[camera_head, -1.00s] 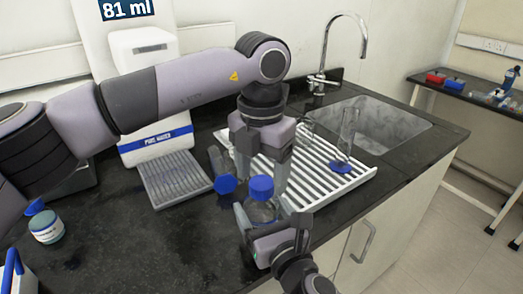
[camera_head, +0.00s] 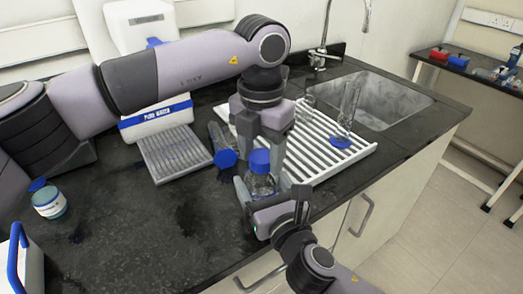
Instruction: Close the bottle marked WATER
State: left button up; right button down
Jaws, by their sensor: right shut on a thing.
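A clear bottle (camera_head: 261,186) with a blue cap (camera_head: 259,160) on top stands near the counter's front edge. No WATER marking can be read on it. My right gripper (camera_head: 262,200) comes in low from the right and is shut on this bottle's body. My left gripper (camera_head: 260,152) points down directly over the bottle. Its fingers look apart, on either side of the cap; whether they touch it cannot be told.
A clear vessel (camera_head: 218,136) with a blue end (camera_head: 225,158) is just left of the bottle. A white drying rack (camera_head: 330,160) and sink lie right, a dispenser with grey tray (camera_head: 175,155) behind, and a small labelled jar (camera_head: 49,204) at left.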

pick_arm(q)
jog(key=shift+o, duration=0.9)
jog(key=shift+r, duration=2.3)
jog(key=shift+c, duration=0.4)
jog(key=shift+r, duration=1.75)
jog(key=shift+f, duration=0.1)
jog(key=shift+f, duration=3.95)
jog(key=shift+c, duration=0.3)
